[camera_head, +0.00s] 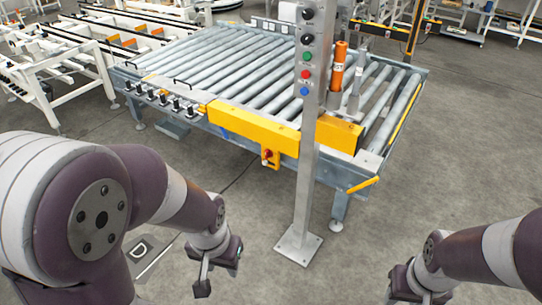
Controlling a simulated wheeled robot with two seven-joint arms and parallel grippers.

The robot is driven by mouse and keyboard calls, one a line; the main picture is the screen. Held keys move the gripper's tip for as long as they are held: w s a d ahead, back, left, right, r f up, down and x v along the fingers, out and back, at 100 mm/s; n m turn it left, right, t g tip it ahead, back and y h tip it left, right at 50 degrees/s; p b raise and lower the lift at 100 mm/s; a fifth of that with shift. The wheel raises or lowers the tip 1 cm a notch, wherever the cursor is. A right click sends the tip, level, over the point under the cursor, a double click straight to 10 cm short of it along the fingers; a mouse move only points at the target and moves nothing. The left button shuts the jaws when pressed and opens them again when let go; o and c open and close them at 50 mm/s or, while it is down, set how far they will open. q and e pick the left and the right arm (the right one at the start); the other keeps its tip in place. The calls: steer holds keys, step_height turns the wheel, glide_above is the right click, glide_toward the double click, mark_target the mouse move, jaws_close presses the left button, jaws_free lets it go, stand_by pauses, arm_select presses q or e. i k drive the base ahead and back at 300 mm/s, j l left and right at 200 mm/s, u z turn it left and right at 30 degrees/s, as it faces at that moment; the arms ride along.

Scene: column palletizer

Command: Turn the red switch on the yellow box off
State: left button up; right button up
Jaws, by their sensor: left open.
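The red switch (268,153) sits on a small yellow box (274,163) that hangs under the long yellow guard (252,128) at the front edge of the roller conveyor. The box is left of the grey post. My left gripper (203,284) is low in the view, left of and below the switch, well apart from it. It is open, with nothing seen between its fingers. My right gripper (398,296) is at the bottom edge, right of the post, partly cut off, and its fingers cannot be made out. The switch's exact setting is too small to tell.
A grey control post (305,190) with several buttons stands on a base plate (298,246) between my two arms. The roller conveyor (225,65) fills the middle. An orange cylinder (338,66) stands behind the post. The floor in front of the switch is mostly clear.

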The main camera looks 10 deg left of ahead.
mark_target(269, 154)
steer(key=i+j, duration=0.2)
steer(key=i, duration=0.25)
steer(key=i+j, duration=0.15)
steer(key=i, duration=0.3)
steer(key=i+j, duration=0.2)
steer(key=i, duration=0.3)
steer(key=i+j, duration=0.2)
steer(key=i, duration=0.25)
